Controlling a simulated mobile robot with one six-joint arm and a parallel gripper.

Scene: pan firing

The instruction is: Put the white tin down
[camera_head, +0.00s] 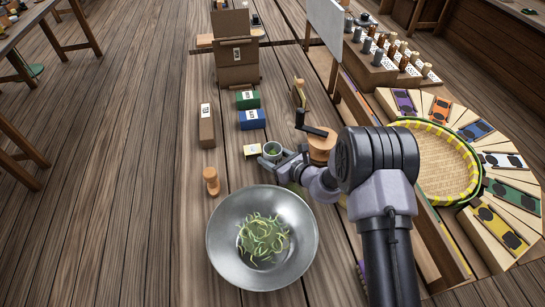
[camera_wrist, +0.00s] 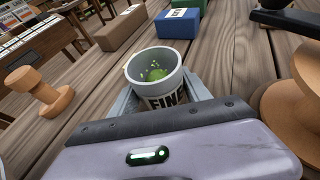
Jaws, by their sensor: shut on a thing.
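A pale, grey-white tin (camera_wrist: 156,75) with dark lettering on its side sits upright between the fingers of my gripper (camera_wrist: 155,98) in the wrist view. Green bits lie inside it. My gripper is shut on the tin. In the head view the tin (camera_head: 273,149) is at the end of my gripper (camera_head: 272,158), low over the wooden table (camera_head: 180,235), behind the wide metal pan. I cannot tell whether its base touches the table. The lower part of the tin is hidden by my gripper.
The metal pan (camera_head: 222,258) holds green strips. A wooden stamp (camera_head: 211,181), blue box (camera_head: 251,119), green box (camera_head: 247,99), brown box (camera_head: 206,127) and cranked wooden piece (camera_head: 321,146) stand around. Bare table lies between stamp and card.

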